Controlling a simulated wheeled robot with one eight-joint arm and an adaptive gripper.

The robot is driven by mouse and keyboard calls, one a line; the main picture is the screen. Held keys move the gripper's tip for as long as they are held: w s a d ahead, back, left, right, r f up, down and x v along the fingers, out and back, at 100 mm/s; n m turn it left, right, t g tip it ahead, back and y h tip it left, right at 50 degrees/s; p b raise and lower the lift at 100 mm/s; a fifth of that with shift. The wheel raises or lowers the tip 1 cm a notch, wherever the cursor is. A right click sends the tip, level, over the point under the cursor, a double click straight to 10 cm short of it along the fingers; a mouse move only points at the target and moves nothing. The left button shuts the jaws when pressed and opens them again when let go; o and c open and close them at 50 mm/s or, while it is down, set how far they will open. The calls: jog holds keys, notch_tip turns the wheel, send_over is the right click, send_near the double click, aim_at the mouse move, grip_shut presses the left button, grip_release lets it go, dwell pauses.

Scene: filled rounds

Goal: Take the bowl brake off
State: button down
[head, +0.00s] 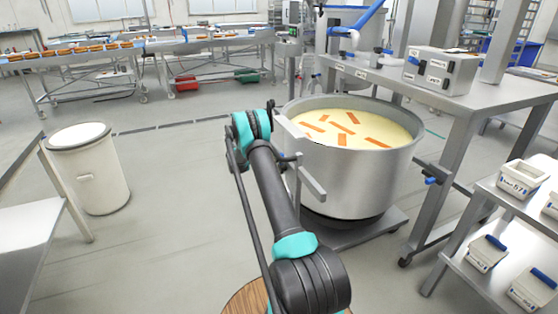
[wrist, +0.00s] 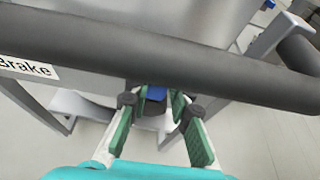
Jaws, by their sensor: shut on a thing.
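The big steel bowl (head: 355,180) stands on a low wheeled base, full of a yellow mix with orange strips. My arm reaches to its left side, and my gripper is hidden there in the head view. In the wrist view my gripper (wrist: 160,103) has its green-padded fingers closed around a small blue-ended part (wrist: 157,92), taken to be the brake lever. A white label reading "Brake" (wrist: 27,68) is on the grey metal to the left. Most of the lever is hidden behind a thick dark bar (wrist: 150,55).
The thick bar crosses just in front of my fingers. A steel table with a control box (head: 440,72) stands right of the bowl, and a shelf with white tubs (head: 522,178) is at front right. A white bin (head: 88,175) stands left. The floor between is clear.

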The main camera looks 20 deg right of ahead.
jog(key=c, duration=1.4)
grip_release()
jog(key=shift+o, duration=0.2)
jog(key=shift+a, duration=0.1)
jog(key=v, duration=1.2)
jog(key=shift+f, duration=0.1)
